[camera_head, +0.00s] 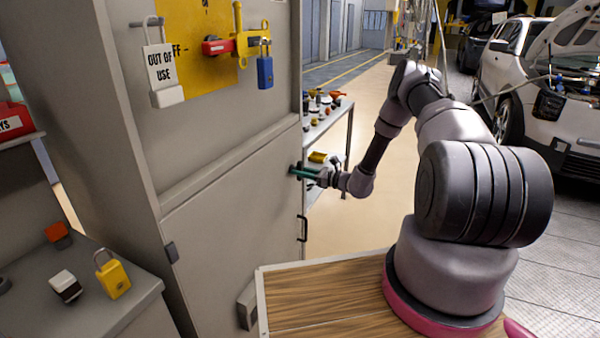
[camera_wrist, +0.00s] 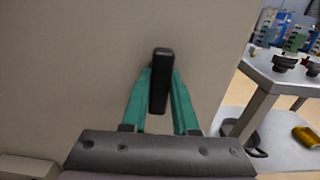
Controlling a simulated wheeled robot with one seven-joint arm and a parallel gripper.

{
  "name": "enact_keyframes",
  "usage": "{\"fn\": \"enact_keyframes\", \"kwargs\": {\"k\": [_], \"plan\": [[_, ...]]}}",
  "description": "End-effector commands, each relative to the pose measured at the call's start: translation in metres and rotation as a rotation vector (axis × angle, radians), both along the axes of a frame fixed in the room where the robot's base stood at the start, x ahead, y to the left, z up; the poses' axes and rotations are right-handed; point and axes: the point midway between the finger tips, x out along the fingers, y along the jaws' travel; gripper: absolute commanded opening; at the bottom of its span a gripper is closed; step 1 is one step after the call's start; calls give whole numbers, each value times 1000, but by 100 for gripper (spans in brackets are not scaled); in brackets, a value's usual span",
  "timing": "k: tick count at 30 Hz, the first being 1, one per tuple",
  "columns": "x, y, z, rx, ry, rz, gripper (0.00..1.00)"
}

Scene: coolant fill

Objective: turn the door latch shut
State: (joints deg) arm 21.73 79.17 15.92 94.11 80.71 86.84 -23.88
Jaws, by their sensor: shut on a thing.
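The door latch (camera_wrist: 160,80) is a small black bar on the grey cabinet door. In the wrist view it stands nearly upright, tilted slightly. My gripper (camera_wrist: 160,82) has its two green fingers on either side of the latch, shut on it. In the head view my gripper (camera_head: 297,171) reaches the right edge of the cabinet door (camera_head: 225,225), and its fingers hide the latch there. The door lies flush with the cabinet front.
A black door handle (camera_head: 302,228) sits below my gripper. A shelf cart (camera_head: 335,130) with parts stands just right of the cabinet. Padlocks and an "out of use" tag (camera_head: 162,72) hang above. A side bench (camera_head: 120,300) holds a yellow padlock (camera_head: 113,277).

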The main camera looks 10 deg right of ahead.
Motion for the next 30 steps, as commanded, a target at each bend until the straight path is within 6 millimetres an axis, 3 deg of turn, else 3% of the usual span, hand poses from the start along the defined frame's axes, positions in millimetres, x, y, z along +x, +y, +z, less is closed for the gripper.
{"fn": "enact_keyframes", "kwargs": {"k": [7, 8, 9, 10, 22, 30], "plan": [[0, -1, -1, -3, 0, 0, 0], [0, -1, -1, -3, 0, 0, 39], [0, -1, -1, -3, 0, 0, 54], [0, -1, 0, -3, 0, 0, 57], [-4, -7, 0, -1, 2, -1, 57], [-33, -48, 0, -1, 2, -3, 57]]}}
